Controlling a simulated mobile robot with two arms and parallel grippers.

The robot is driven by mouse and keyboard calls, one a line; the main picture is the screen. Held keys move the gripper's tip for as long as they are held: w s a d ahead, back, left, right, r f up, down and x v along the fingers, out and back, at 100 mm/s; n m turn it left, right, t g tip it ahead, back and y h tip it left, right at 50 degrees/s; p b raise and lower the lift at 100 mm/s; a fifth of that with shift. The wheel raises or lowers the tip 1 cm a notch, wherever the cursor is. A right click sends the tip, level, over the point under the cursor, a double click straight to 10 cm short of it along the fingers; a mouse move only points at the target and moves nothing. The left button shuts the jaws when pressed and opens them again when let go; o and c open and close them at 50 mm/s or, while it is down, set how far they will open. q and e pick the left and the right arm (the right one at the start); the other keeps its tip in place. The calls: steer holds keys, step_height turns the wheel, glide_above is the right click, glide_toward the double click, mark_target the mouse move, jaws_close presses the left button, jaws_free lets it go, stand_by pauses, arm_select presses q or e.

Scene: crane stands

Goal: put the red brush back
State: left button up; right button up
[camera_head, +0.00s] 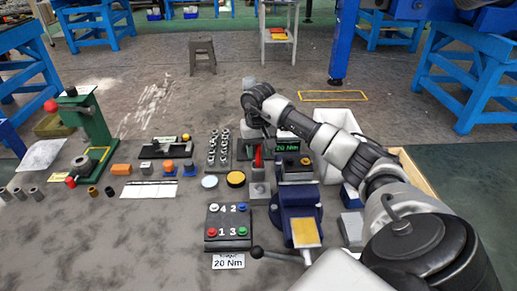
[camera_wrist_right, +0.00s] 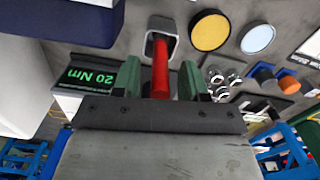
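The red brush (camera_head: 258,156) shows as a red handle below my right gripper in the head view. In the right wrist view the red handle (camera_wrist_right: 160,70) runs from the mouth of a grey square cup (camera_wrist_right: 151,45) to between my fingers. Its far end appears to be inside the cup; its bristles are hidden. The cup also shows in the head view (camera_head: 258,189). My right gripper (camera_wrist_right: 160,82) has green fingers on both sides of the handle, with a visible gap on each side. My left gripper is in neither view.
A green-lit 20 Nm display (camera_head: 288,148) stands right of the brush, with a blue vise (camera_head: 297,205) in front. A yellow disc (camera_head: 235,179) and a rack of sockets (camera_head: 218,150) lie to the left. A numbered button board (camera_head: 228,226) is nearer.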

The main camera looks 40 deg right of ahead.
step_height(320, 180, up, 12)
steer(key=shift+r, duration=0.2)
stand_by(0.4)
stand_by(0.5)
